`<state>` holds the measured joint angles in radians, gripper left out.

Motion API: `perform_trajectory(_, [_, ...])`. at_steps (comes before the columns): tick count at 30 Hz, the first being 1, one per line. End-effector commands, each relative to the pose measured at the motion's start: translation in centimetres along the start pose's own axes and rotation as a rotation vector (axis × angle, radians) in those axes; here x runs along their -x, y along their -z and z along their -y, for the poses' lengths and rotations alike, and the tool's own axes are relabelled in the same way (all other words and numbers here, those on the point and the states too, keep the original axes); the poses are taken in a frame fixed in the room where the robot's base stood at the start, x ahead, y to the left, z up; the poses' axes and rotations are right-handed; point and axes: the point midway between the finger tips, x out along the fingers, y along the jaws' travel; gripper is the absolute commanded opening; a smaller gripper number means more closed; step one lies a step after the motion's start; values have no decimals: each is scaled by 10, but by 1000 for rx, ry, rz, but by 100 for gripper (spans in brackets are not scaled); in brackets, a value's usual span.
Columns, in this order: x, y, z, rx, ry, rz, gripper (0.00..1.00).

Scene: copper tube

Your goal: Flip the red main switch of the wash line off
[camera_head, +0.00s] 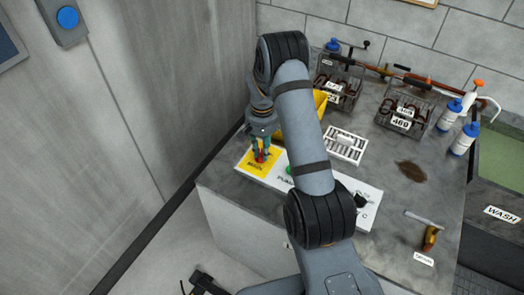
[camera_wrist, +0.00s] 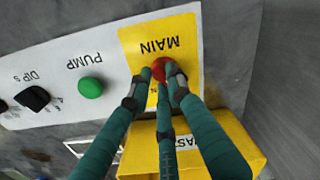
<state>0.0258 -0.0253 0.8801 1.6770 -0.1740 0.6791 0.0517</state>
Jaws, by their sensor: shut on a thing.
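The red main switch (camera_wrist: 158,69) sits on a yellow plate (camera_wrist: 188,28) marked MAIN, at one end of a white control panel (camera_wrist: 55,62). In the head view the red switch (camera_head: 261,157) shows just below my gripper (camera_head: 260,150), at the left end of the panel. In the wrist view my gripper (camera_wrist: 158,82) has its green fingers closed in around the red knob, which is partly hidden between the fingertips. The switch's exact turned position cannot be told.
A green PUMP button (camera_wrist: 91,88) and a black DIP knob (camera_wrist: 33,98) are on the same panel. A yellow bin (camera_wrist: 230,140) stands close beside the switch. Racks (camera_head: 403,108), a white grid (camera_head: 344,146) and bottles (camera_head: 463,138) stand farther back.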

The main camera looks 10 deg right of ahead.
Motion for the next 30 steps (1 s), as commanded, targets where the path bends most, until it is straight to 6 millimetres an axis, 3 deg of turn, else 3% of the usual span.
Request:
perform_trajectory(6, [1, 1, 0, 4, 0, -3, 0])
perform_trajectory(7, [1, 1, 0, 4, 0, -3, 19])
perform_trajectory(16, [0, 0, 0, 1, 0, -2, 37])
perform_trajectory(25, [1, 0, 0, 1, 0, -1, 38])
perform_trajectory(30, [18, 2, 0, 1, 0, -5, 38])
